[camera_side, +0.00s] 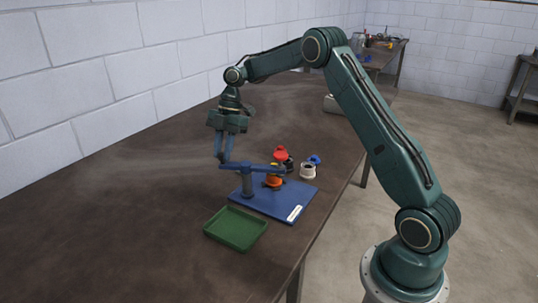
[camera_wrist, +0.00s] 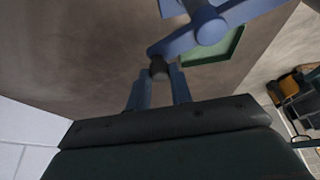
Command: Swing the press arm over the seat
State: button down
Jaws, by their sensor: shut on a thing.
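The blue press arm (camera_side: 240,167) lies level on its post (camera_side: 247,186), which stands at the left of a blue base plate (camera_side: 265,205). Its right end reaches across an orange part (camera_side: 273,182) on the plate in the side view, with a red knob (camera_side: 281,155) above that end. The seat itself is hidden there. My gripper (camera_side: 222,157) points down at the arm's left end. In the wrist view, my gripper (camera_wrist: 159,84) is shut on the dark handle (camera_wrist: 158,69) at the end of the press arm (camera_wrist: 180,42).
A green tray (camera_side: 236,229) lies in front of the base plate. A pale cup-like part with blue on it (camera_side: 308,171) and a dark part (camera_side: 289,164) stand behind the plate. The brown table (camera_side: 120,215) is clear to the left.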

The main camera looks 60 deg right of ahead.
jog(key=shift+s+a+n+g+h, duration=0.2)
jog(key=shift+s+a+n+g, duration=0.4)
jog(key=shift+n, duration=0.85)
jog(key=shift+s+a+n+g+h, duration=0.2)
jog(key=shift+s+a+n+g, duration=0.35)
jog(key=shift+n, duration=0.95)
jog(key=shift+s+a+n+g+h, duration=0.2)
jog(key=shift+s+a+n+g, duration=0.4)
jog(key=shift+n, duration=0.85)
jog(key=shift+w+a, duration=0.15)
jog(key=shift+a, duration=0.05)
jog(key=c, duration=1.3)
grip_release()
jog(key=shift+o, duration=0.2)
jog(key=shift+w+d+m+t, duration=0.15)
jog(key=shift+m+t, duration=0.15)
jog(key=shift+t, duration=0.05)
